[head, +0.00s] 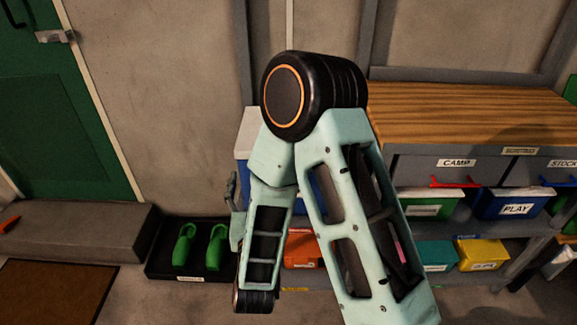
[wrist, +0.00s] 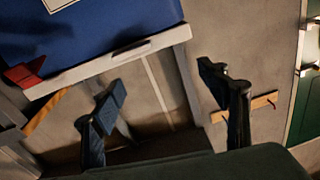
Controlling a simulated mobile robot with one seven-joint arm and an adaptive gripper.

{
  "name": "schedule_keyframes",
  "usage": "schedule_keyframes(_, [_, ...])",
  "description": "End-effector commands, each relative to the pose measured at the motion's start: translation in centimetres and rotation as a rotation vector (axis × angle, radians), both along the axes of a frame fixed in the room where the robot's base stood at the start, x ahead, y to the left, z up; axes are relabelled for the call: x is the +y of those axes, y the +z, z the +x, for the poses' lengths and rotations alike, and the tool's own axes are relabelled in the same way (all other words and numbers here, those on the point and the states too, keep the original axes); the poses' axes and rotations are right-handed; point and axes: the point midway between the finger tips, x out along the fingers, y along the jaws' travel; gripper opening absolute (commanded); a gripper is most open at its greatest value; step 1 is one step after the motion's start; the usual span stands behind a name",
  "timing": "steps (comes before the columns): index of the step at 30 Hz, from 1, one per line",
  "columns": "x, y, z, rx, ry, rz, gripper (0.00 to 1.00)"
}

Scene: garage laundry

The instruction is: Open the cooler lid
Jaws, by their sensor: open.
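The cooler is mostly hidden behind my arm in the head view. A pale lid corner (head: 250,122) shows left of the arm, and a bit of blue shows by the arm links. In the wrist view a blue body (wrist: 90,35) with a white lid edge (wrist: 105,62) fills the upper left; I take it to be the cooler. A red piece (wrist: 22,75) sits at its left side. My gripper (wrist: 162,80) is open and empty. Its two dark fingers stand wide apart below and right of the white edge; whether a finger touches it is unclear. The lid looks shut.
A wooden-topped bench (head: 470,115) with labelled drawers and coloured bins stands at the right. A black tray (head: 165,262) with green clogs (head: 184,245) lies on the floor at left. A green door (head: 70,110) and a grey step (head: 75,232) are farther left.

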Motion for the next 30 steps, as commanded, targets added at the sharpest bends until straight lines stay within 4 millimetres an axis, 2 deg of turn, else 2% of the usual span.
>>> schedule_keyframes(1, [-1.0,-1.0,-0.9,0.022,-0.029,-0.026,0.68])
schedule_keyframes(3, [-1.9,-1.6,-1.6,0.037,-0.056,-0.054,0.68])
schedule_keyframes(7, [-2.6,-2.1,-2.0,0.045,-0.075,-0.071,0.68])
schedule_keyframes(30, [-2.6,-2.3,0.7,0.04,-0.074,-0.067,0.68])
